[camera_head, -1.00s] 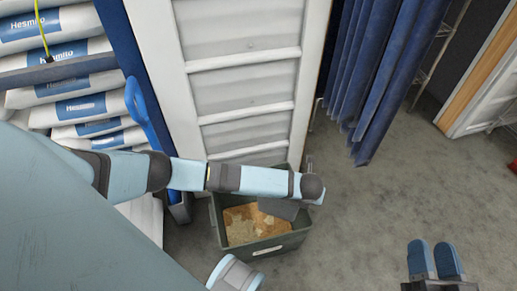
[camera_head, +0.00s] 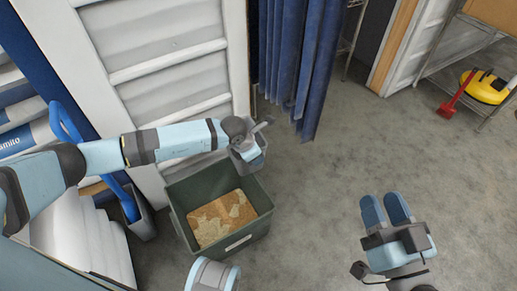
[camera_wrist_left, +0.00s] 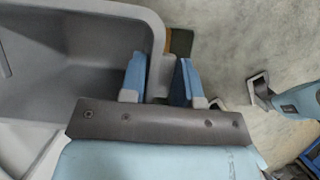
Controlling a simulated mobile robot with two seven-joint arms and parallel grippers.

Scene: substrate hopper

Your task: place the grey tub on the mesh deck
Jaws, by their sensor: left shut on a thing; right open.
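The grey tub (camera_wrist_left: 95,62) fills the upper left of the left wrist view, and its inside looks empty. My left gripper (camera_wrist_left: 158,78) is shut on its rim, which sits between the blue fingers. In the head view my left gripper (camera_head: 250,142) is above the far right corner of a dark green bin; only a small grey part of the tub shows below it. My right gripper (camera_head: 385,208) is open and empty over the floor. A wire rack (camera_head: 450,65) stands at the upper right; I cannot tell if it is the mesh deck.
The dark green bin (camera_head: 178,218) holds tan, crumbly material. A white panelled door (camera_head: 170,65) and a blue curtain (camera_head: 300,60) stand behind it. White sacks (camera_head: 80,235) are stacked at left. A yellow item (camera_head: 485,85) is at the rack. The middle floor is clear.

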